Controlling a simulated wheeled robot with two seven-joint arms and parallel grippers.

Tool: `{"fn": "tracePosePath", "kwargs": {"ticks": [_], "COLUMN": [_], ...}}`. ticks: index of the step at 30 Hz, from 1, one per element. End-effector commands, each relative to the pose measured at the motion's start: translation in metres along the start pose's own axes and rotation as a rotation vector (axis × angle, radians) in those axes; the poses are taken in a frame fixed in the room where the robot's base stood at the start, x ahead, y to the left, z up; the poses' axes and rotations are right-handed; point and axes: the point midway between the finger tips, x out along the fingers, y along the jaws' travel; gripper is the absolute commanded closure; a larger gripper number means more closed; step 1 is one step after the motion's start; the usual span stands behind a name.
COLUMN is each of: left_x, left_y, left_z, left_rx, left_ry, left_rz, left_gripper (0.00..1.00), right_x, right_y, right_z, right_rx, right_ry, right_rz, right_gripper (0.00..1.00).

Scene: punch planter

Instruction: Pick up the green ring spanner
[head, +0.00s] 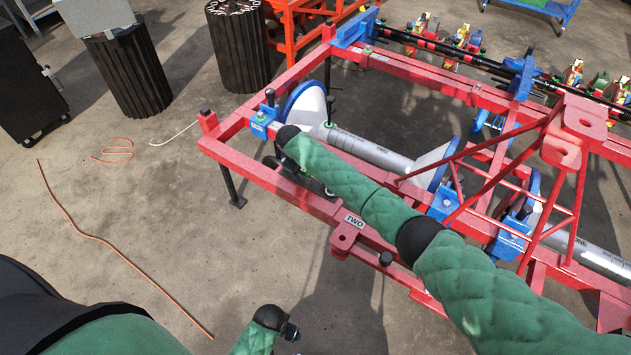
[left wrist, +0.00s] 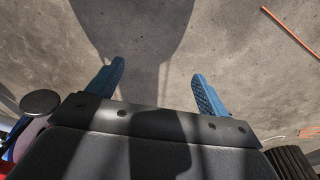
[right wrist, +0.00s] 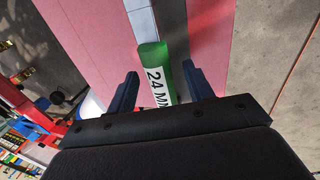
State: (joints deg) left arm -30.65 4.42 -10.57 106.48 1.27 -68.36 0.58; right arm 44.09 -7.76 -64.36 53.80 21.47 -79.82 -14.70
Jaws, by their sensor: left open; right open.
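The green ring spanner (right wrist: 156,72) shows in the right wrist view as a green piece marked "24 MM" with a pale grey shank running away from it. It lies over a red beam. My right gripper (right wrist: 158,88) is open, with one finger on each side of the green part; whether they touch it I cannot tell. In the head view my right gripper (head: 298,177) is at the red frame's near beam, partly under my arm, and I cannot make out the spanner there. My left gripper (left wrist: 158,85) is open and empty above bare floor.
The red frame (head: 270,180) carries a grey roller (head: 370,150) with blue and white end cones. Black ribbed bins (head: 140,75) and a dark cabinet (head: 25,90) stand at the back left.

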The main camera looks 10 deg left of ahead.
Motion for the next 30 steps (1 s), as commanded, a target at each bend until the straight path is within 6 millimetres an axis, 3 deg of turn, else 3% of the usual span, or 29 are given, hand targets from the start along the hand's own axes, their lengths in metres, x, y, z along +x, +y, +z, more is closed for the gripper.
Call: {"fn": "tracePosePath", "kwargs": {"ticks": [2,10,23,30], "left_x": [0.000,0.000,0.000,-0.054], "left_y": [0.000,0.000,0.000,0.007], "left_z": [0.000,0.000,0.000,-0.019], "left_rx": [0.000,-0.001,0.000,0.001], "left_ry": [0.000,-0.001,-0.006,0.011], "left_rz": [0.000,0.000,0.000,0.008], "left_gripper": [0.21,0.21,0.21,0.21], "right_x": [0.000,0.000,-0.009,-0.040], "right_y": [0.000,0.000,0.003,0.017], "right_z": [0.000,0.000,0.000,0.005], "right_rx": [0.000,0.000,0.001,0.003], "right_ry": [0.000,0.000,0.002,0.003], "right_rz": [0.000,0.000,0.000,0.002], "right_gripper": [0.48,0.99,1.00,1.00]}}
